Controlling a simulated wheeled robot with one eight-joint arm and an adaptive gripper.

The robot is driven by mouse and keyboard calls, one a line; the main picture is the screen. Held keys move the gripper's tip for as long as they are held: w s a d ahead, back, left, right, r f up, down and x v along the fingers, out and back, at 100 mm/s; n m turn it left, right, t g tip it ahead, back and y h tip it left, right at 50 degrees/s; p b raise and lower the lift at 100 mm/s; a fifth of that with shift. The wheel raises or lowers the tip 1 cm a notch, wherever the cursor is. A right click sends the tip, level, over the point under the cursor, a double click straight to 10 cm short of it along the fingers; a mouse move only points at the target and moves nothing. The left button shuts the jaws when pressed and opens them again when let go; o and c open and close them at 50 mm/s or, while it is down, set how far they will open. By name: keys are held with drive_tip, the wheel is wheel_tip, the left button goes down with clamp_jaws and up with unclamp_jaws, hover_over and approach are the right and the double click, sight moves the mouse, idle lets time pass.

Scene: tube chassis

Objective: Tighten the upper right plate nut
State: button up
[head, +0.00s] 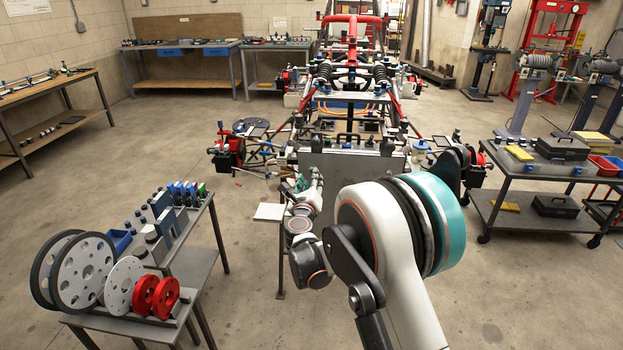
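The tube chassis (352,65) stands ahead of me, with red tubes and black springs. A flat grey plate (350,185) stands upright at its near end, its lower part hidden behind my arm. Small dark fittings line the plate's top edge, including near its upper right corner. They are too small to tell which is the upper right plate nut. My arm reaches from the lower right toward the plate's left side. Its far end, with my gripper (317,178), is close to the plate's left edge. The fingers are too small to make out, and I cannot tell whether they touch anything.
A cart (190,262) with discs, red wheels and small boxes stands at the lower left. A dark cart (530,215) with cases and red bins stands at the right. A small pale stand (270,212) is left of my arm. Benches line the back and left walls. Open floor lies left of the chassis.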

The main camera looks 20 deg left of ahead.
drive_tip(key=shift+b+x, duration=0.35)
drive_tip(key=shift+x, duration=1.55)
drive_tip(key=shift+c, duration=0.6)
clamp_jaws()
